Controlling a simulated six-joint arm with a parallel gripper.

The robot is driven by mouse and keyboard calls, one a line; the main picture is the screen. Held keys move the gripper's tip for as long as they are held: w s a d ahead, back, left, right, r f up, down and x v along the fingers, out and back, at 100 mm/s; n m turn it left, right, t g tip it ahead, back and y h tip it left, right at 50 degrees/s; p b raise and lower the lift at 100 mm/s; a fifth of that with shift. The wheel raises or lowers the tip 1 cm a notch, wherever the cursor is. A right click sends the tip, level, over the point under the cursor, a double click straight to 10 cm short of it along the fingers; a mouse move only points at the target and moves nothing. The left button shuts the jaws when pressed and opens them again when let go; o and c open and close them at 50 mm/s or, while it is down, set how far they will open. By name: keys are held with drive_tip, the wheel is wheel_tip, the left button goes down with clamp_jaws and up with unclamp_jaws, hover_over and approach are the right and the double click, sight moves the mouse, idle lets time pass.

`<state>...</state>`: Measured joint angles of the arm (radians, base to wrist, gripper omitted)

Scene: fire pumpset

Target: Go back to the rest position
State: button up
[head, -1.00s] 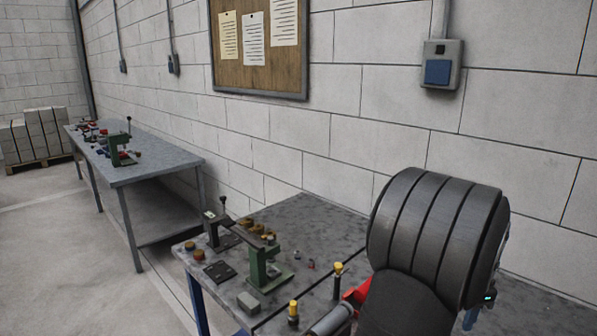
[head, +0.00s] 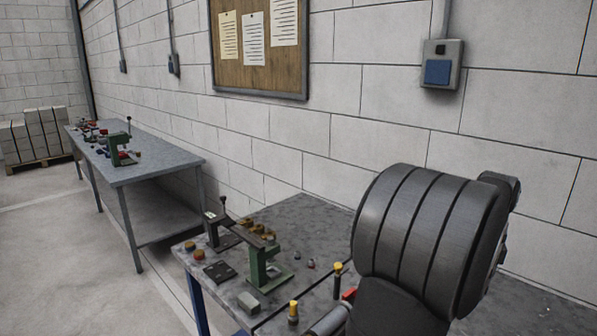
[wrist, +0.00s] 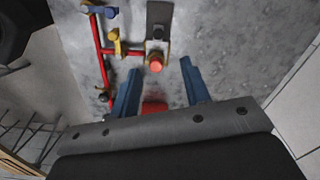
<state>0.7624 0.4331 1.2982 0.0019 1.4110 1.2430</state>
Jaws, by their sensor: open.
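My gripper (wrist: 160,82) shows in the wrist view as two blue fingers, spread apart. No object is clamped between them. A red part (wrist: 153,107) shows in the space between the fingers, lower down. A red pipe assembly (wrist: 103,50) with yellow and blue fittings lies at the left of the grey surface. A dark bracket with a red-orange knob (wrist: 155,62) is just beyond the fingertips. In the head view my dark arm link hides the gripper and part of the bench.
The near workbench (head: 318,215) carries a green press (head: 262,268), a small grey block (head: 248,300) and yellow-topped posts (head: 293,308). A second bench (head: 165,168) stands at the far left. A block wall with a noticeboard (head: 260,45) and a switch box (head: 440,65) runs behind.

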drive_tip(key=m, duration=0.3)
drive_tip(key=shift+f, duration=0.25)
idle(0.4)
drive_tip(key=o, duration=0.4)
drive_tip(key=shift+d, duration=0.15)
drive_tip(key=o, duration=0.9)
drive_tip(key=s+d, duration=0.2)
drive_tip(key=m, duration=0.1)
drive_tip(key=shift+s+d+f, duration=0.25)
drive_tip(key=shift+s+d, duration=0.15)
drive_tip(key=shift+c, duration=0.2)
wheel_tip(320, 180, down, 10)
drive_tip(key=shift+r, duration=0.15)
drive_tip(key=shift+r, duration=0.1)
wheel_tip(320, 180, up, 10)
